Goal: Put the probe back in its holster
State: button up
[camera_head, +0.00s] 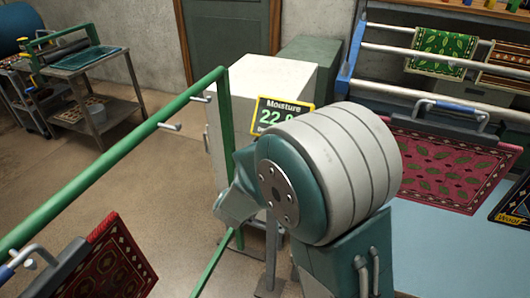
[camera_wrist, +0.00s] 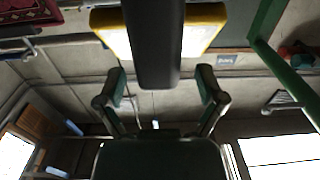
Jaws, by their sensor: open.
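In the wrist view my gripper (camera_wrist: 160,84) is open, with its two fingers well apart. A dark rounded bar (camera_wrist: 155,45) comes down from the top edge between the fingertips, with a gap on both sides. It may be the probe, but I cannot tell for sure. Behind it is a yellow-edged panel (camera_wrist: 204,30). In the head view a yellow-framed moisture display (camera_head: 282,114) reads 22 and a partly covered digit, in front of a pale cabinet (camera_head: 262,80). My arm hides my gripper there. I cannot make out the holster in either view.
A green rail (camera_head: 120,150) with pegs crosses the left side, with a red rug (camera_head: 110,262) below it. A red rug (camera_head: 443,165) hangs from a clamp bar at right. A metal cart (camera_head: 100,95) stands at back left. Floor between is open.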

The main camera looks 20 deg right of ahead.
jog(key=v, duration=1.2)
notch_tip(320, 180, up, 6)
jog(key=a+n+g+y, duration=0.25)
jog(key=n+y, duration=0.25)
jog(key=y, duration=0.7)
jog(key=s+d+n+g, duration=0.1)
jog(key=s+d+g, duration=0.2)
jog(key=s, duration=0.6)
jog(key=s+d+n+g+h, duration=0.1)
jog(key=s+d+g, duration=0.2)
jog(key=s+d, duration=0.3)
jog(key=s, duration=0.3)
jog(key=shift+d+f+g+h, duration=0.25)
jog(key=shift+f+g+h, duration=0.05)
jog(key=shift+f+g, duration=0.05)
